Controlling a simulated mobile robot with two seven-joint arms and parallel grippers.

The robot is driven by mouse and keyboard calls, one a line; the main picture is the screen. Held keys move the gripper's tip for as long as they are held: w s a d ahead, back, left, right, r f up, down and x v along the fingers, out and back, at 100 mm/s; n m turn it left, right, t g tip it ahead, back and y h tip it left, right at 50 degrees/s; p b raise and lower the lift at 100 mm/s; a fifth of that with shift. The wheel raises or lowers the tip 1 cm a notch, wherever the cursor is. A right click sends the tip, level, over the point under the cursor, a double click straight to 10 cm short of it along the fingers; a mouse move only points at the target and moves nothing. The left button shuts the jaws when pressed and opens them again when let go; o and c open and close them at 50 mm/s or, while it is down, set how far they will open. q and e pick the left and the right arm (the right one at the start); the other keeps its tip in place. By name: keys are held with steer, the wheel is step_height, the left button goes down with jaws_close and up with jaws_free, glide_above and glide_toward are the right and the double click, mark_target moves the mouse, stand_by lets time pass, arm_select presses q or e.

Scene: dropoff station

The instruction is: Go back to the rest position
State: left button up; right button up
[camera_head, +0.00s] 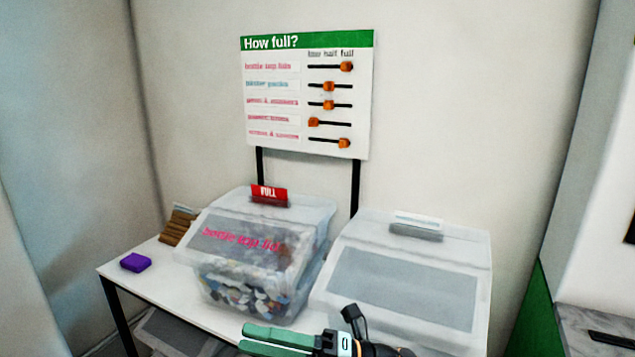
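My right gripper (243,337) reaches in at the bottom edge, pointing left, with two green fingers. The fingers look a little apart with nothing between them. It is in front of the table, below the bottle-cap bin (262,255); its lower part is cut off by the frame. My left gripper is not in view.
The clear bin of bottle caps carries a red FULL tag (269,195). A second clear bin (405,275) stands to its right on the white table (160,285). A purple block (135,262) and a brown stack (178,226) lie left. A "How full?" slider board (306,95) stands behind.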

steer(key=w+d+f+m+t+h, duration=0.1)
steer(key=d+f+m+t+h, duration=0.6)
steer(key=m, duration=0.6)
steer(key=w+d+f+m+t+h, duration=0.1)
steer(key=d+f+m+t+h, duration=0.35)
steer(key=f+m+t, duration=0.6)
steer(key=s+d+f+m+g+h, duration=0.4)
steer(key=s+d+f+m, duration=0.2)
steer(key=s+f, duration=0.3)
steer(key=s+d+f+m+g+h+p, duration=0.1)
steer(key=s+d+f+m+g+h, duration=0.2)
steer(key=s+d+f+m, duration=0.3)
steer(key=s+d+f+g, duration=0.1)
steer(key=s+f, duration=0.2)
steer(key=shift+s+d+g+h+p, duration=0.15)
steer(key=shift+s+g+h+p, duration=0.05)
steer(key=shift+g+h+p, duration=0.15)
